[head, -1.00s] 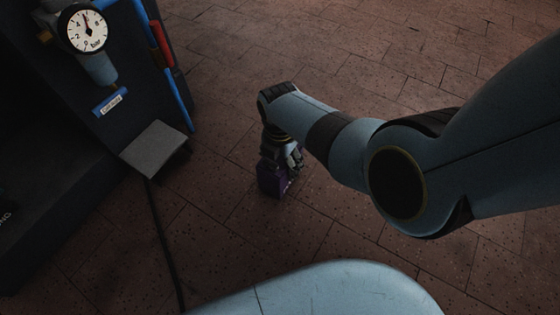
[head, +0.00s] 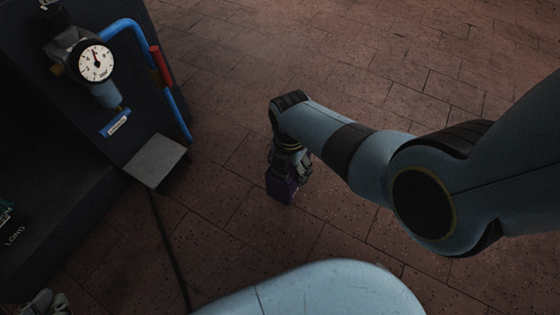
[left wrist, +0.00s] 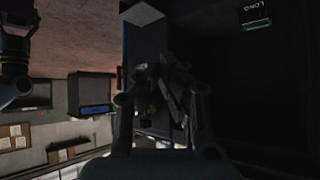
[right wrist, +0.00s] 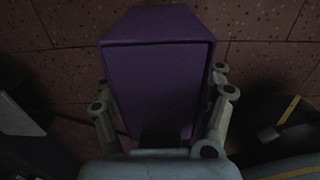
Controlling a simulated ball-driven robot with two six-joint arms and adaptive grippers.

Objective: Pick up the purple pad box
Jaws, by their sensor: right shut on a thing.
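The purple pad box (head: 280,187) is in the head view below my right gripper (head: 291,166), over the tiled floor. In the right wrist view the purple pad box (right wrist: 155,85) stands between the two fingers of my right gripper (right wrist: 163,100), which are shut on its sides. I cannot tell whether the box touches the floor. My left gripper (head: 45,303) shows only as a small part at the lower left of the head view. In the left wrist view my left gripper (left wrist: 165,95) is dark, and its finger opening is unclear.
A dark machine with a pressure gauge (head: 96,62), blue and red pipes and a grey plate (head: 156,159) stands at the left. A dark cable (head: 168,245) runs along the floor. The tiled floor (head: 380,70) behind my right arm is clear.

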